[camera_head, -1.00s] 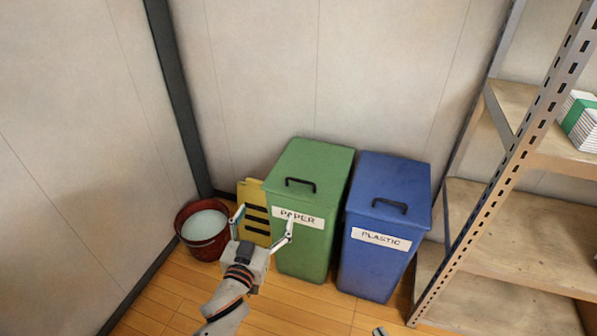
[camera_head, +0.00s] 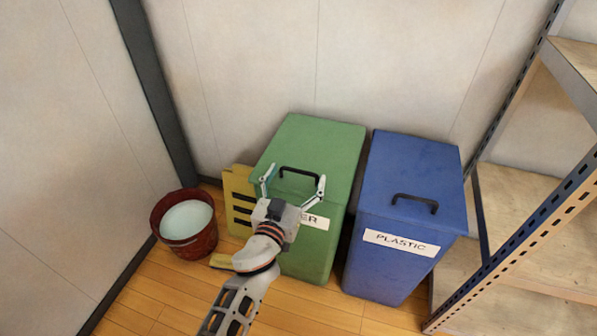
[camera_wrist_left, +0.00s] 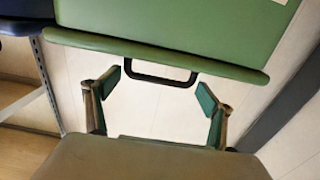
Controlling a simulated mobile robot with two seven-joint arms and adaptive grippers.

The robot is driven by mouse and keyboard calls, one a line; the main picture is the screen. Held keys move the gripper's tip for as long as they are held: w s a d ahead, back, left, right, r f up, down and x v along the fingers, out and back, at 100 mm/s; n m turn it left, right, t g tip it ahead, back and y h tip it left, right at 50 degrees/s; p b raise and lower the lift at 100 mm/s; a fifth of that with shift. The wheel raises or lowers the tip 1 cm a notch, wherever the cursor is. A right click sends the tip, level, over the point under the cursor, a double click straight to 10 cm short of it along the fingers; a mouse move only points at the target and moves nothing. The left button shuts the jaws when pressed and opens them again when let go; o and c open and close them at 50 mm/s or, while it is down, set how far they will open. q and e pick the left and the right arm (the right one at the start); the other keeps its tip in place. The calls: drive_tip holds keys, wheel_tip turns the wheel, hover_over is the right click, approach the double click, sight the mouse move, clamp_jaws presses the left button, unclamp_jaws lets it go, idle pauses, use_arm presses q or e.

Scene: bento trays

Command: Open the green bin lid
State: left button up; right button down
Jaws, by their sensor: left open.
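The green bin (camera_head: 310,257), its label partly hidden by my gripper, stands on the floor. Its green lid (camera_head: 318,140) is closed, with a black handle (camera_head: 299,170) near the front edge. My left gripper (camera_head: 294,179) is open, in front of the bin, its fingertips spread at either side of the handle. In the left wrist view the handle (camera_wrist_left: 160,80) hangs from the lid edge (camera_wrist_left: 220,66), between the open fingers (camera_wrist_left: 158,86) and near their tips. I see no firm contact. My right gripper is not in view.
A blue bin (camera_head: 385,262) labelled PLASTIC stands close on the right. A red bucket (camera_head: 185,241) and a yellow slotted board (camera_head: 236,190) are on the left. A wall is behind; metal shelving (camera_head: 520,205) stands at right.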

use_arm(q)
drive_tip(key=shift+w+d+f, duration=0.2)
drive_tip(key=shift+w+d, duration=0.05)
drive_tip(key=shift+w, duration=0.45)
drive_tip(key=shift+w+r, duration=0.15)
drive_tip(key=shift+w, duration=0.1)
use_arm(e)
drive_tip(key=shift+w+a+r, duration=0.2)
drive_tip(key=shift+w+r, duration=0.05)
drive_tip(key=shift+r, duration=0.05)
